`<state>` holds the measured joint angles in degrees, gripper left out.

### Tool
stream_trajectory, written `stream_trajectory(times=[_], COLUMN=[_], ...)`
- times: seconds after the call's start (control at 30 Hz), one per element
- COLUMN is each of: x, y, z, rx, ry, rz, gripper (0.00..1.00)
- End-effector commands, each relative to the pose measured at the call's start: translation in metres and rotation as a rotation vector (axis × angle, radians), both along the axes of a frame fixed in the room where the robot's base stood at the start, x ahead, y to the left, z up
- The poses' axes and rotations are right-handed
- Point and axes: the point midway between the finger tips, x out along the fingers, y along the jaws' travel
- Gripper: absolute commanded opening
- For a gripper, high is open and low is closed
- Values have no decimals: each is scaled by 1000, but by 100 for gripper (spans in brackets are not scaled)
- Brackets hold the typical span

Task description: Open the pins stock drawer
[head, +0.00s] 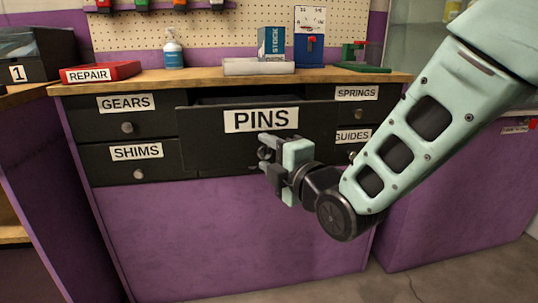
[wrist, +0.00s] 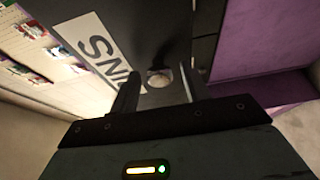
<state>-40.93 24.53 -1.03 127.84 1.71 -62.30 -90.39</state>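The pins drawer (head: 215,150) has a dark front with a white PINS label (head: 261,120). Its front stands forward of the neighbouring drawers, with a dark gap above it, so it is partly pulled out. My gripper (head: 264,150) is in front of it, below the label. In the wrist view the round knob (wrist: 160,77) shows between and just beyond the two fingers (wrist: 158,90), with space on both sides. The fingers are apart and hold nothing. In the head view my gripper mostly hides the knob.
Gears (head: 127,127) and shims (head: 139,174) drawers are shut at left; springs (head: 357,111) and guides (head: 352,153) drawers are at right, partly covered. The wooden bench top (head: 200,78) carries a red repair tray (head: 101,72), a bottle (head: 173,50) and a stock box (head: 271,43).

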Motion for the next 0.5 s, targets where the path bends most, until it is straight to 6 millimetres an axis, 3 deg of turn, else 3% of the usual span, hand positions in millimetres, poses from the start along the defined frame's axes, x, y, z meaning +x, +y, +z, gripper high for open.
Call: stream_trajectory(times=[0.27, 0.5], x=[-11, -51], y=[-8, -40], z=[1, 2], rx=[0, -1], ry=[0, 1], rz=[1, 1], gripper=[46, 46])
